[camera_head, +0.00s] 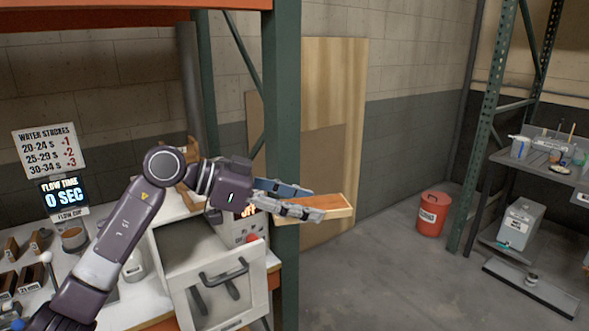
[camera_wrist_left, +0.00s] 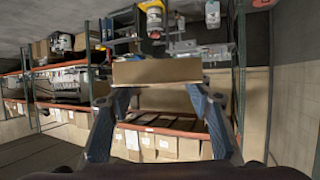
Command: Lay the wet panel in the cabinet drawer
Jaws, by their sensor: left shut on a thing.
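The panel (camera_head: 330,204) is a flat orange-brown board with pale wooden edges. My left gripper (camera_head: 308,202) is shut on it and holds it in the air, roughly level, to the right of the cabinet. In the left wrist view, the panel (camera_wrist_left: 157,71) shows as a tan strip between the fingertips. My right gripper is not in view.
A flow-time sign (camera_head: 64,196) and small blocks (camera_head: 12,250) are at the left of the white bench. A green rack post (camera_head: 286,150) stands close behind the gripper. A red bucket (camera_head: 433,214) and a grey shelf (camera_head: 545,170) are at right; the floor between is clear.

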